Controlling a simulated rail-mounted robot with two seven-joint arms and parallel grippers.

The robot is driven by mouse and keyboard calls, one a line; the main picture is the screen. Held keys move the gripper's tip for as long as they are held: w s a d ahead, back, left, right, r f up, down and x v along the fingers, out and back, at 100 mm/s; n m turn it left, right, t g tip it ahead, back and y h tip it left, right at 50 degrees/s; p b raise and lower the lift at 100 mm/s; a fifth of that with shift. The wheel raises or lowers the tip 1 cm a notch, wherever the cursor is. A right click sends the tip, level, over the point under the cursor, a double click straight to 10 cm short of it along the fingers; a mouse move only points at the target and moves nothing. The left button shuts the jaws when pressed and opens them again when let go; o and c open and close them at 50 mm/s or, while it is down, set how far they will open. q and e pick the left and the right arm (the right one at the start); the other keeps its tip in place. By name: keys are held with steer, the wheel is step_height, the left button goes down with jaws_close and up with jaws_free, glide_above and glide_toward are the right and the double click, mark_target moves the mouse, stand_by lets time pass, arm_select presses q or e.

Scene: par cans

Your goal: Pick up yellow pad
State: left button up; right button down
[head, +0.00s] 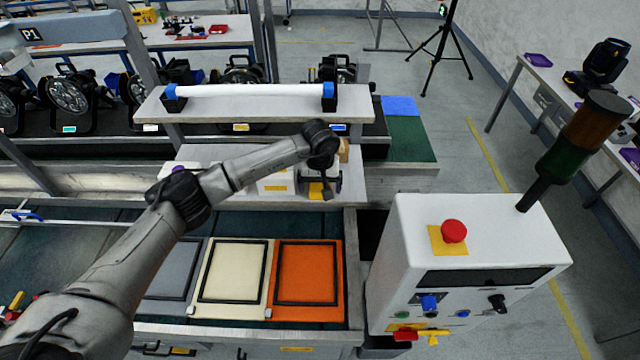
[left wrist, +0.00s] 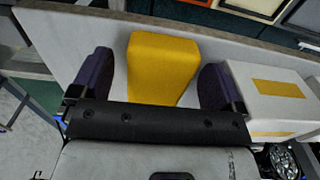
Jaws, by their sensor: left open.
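The yellow pad (left wrist: 162,62) is a block that lies on a pale grey shelf, seen up close in the left wrist view. In the head view a bit of the yellow pad (head: 316,190) shows under my left wrist, and the rest is hidden. My left gripper (head: 325,188) is open above the shelf. In the left wrist view its two dark purple fingers (left wrist: 155,80) stand on either side of the pad, with a visible gap on each side. Whether the fingers reach down beside the pad is unclear. My right gripper is not in view.
A white box (left wrist: 268,88) with a yellow label stands close to one finger. An upper shelf (head: 250,104) with a white tube lies behind my wrist. Grey, cream and orange framed panels (head: 308,272) lie in front. A control cabinet (head: 460,240) stands at the right.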

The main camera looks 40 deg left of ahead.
mark_target(321, 185)
arm_select(q)
steer(key=shift+c, duration=0.3)
steer(key=c, duration=1)
steer(key=shift+r, duration=0.15)
step_height(321, 185, up, 4)
steer(key=shift+d+b, duration=0.15)
steer(key=shift+b, duration=0.6)
steer(key=d+r+b, duration=0.2)
steer(key=d+r, duration=0.4)
steer(key=d, duration=0.5)
steer(key=shift+d+r, duration=0.2)
steer(key=shift+r, duration=0.2)
